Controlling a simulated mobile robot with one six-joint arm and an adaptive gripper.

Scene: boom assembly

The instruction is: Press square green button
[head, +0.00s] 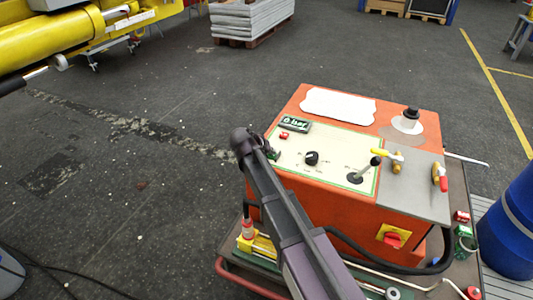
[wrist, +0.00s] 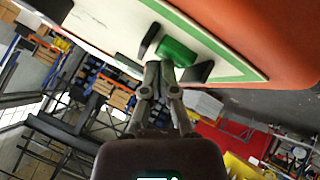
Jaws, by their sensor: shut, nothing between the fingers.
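The square green button (wrist: 178,51) shows in the wrist view on the pale, green-edged panel (wrist: 118,28). Dark raised pieces flank it. My gripper (wrist: 163,70) is shut and empty, with its fingertips right at the near edge of the button. I cannot tell whether they touch it. In the head view my gripper (head: 273,154) is at the left edge of the orange control box (head: 330,212).
The panel also carries a small red button (head: 284,135), a "6 bar" display (head: 295,124), a black knob (head: 312,158) and a joystick (head: 357,176). Yellow and red levers stand at the right. A blue barrel (head: 510,225) stands beside the cart.

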